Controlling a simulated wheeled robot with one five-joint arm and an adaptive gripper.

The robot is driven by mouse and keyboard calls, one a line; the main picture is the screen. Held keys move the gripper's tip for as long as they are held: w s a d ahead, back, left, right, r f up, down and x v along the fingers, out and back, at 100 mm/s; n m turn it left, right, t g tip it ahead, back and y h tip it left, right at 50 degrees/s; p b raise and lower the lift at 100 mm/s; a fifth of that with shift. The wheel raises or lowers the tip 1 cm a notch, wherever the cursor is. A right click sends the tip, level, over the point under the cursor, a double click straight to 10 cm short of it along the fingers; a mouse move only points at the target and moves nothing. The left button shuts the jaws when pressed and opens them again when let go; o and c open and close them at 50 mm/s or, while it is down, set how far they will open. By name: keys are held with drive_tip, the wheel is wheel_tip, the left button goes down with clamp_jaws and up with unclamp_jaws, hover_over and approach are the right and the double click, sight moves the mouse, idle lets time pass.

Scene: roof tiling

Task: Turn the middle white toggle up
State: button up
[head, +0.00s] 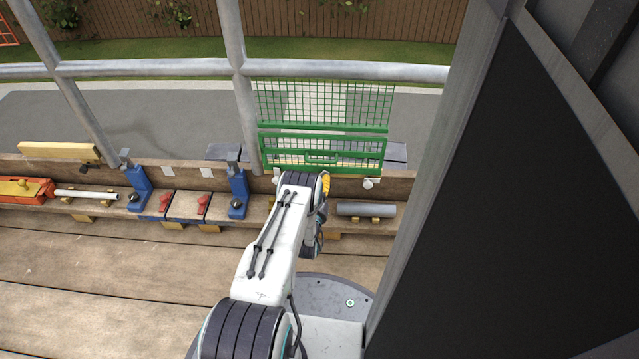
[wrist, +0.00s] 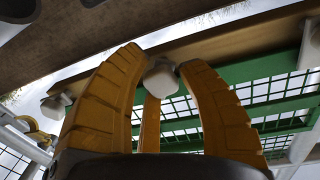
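My gripper (wrist: 163,66) has yellow fingers, and they reach up around the middle white toggle (wrist: 161,80) in the wrist view. The toggle is a small rounded white block between the two side fingertips, close to both; whether they press on it I cannot tell. A third finger shows below it. Another white toggle (wrist: 55,106) is at the left and one (wrist: 312,45) at the right edge. In the head view my gripper (head: 326,184) is partly hidden by my arm at the green mesh gate. One white toggle (head: 368,184) shows to its right; the middle one is hidden.
The green mesh gate (head: 325,125) stands behind the wooden rail. A grey cylinder (head: 366,210) lies on the shelf to the right. Blue clamps (head: 237,190) and red switches (head: 203,203) line the shelf to the left. A large dark panel (head: 530,200) fills the right side.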

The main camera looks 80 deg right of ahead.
clamp_jaws()
drive_tip(key=shift+n, duration=0.3)
drive_tip(key=n, duration=0.3)
drive_tip(key=shift+n+h, duration=0.3)
drive_tip(key=shift+n, duration=1.2)
drive_tip(key=shift+w, duration=0.1)
drive_tip(key=shift+o, duration=2.2)
unclamp_jaws()
